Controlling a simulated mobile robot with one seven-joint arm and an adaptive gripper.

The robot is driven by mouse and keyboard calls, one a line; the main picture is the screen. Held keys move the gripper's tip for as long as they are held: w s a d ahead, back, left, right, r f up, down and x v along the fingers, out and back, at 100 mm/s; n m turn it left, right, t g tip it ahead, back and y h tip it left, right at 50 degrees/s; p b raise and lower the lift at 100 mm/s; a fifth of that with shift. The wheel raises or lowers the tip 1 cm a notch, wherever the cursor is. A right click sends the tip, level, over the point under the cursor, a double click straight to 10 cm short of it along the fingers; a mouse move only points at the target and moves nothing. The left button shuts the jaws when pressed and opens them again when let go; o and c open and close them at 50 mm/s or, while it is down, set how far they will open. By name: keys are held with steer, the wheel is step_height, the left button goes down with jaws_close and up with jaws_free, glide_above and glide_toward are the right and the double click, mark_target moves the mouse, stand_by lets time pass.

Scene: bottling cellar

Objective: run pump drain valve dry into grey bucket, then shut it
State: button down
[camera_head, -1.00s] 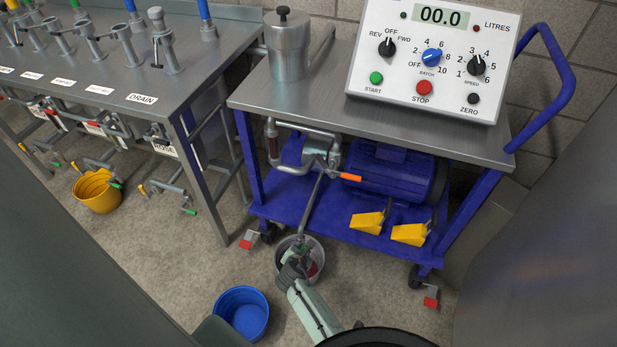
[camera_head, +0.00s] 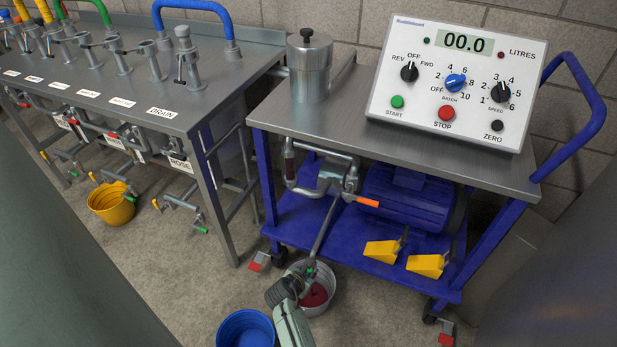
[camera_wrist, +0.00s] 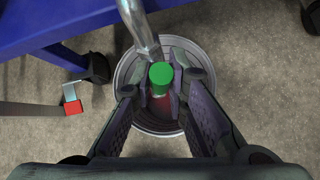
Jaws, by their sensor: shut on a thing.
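The pump drain pipe (camera_head: 325,222) slants down from the pump under the cart. At its lower end is the drain valve's green handle (camera_wrist: 160,74), seen in the wrist view. My gripper (camera_wrist: 163,88) is shut on this green handle, one finger on each side; it also shows in the head view (camera_head: 304,273). The grey bucket (camera_head: 332,284) stands on the floor below the valve, with red liquid (camera_head: 316,296) in it. Its rim also shows in the wrist view (camera_wrist: 124,72). I cannot tell whether liquid is running; the outlet is hidden by my gripper.
The blue cart (camera_head: 292,212) carries the pump motor and yellow pedals (camera_head: 425,264). Its control panel (camera_head: 455,85) reads 00.0. A blue bucket (camera_head: 222,333) stands left of the grey one. A yellow bucket (camera_head: 111,204) is under the steel bench (camera_head: 135,80). A castor (camera_wrist: 97,68) is close by.

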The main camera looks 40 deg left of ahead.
steer(key=shift+w+a+r, duration=0.1)
steer(key=shift+r, duration=0.05)
steer(key=c, duration=1.6)
jaws_free()
steer(key=v, duration=1.2)
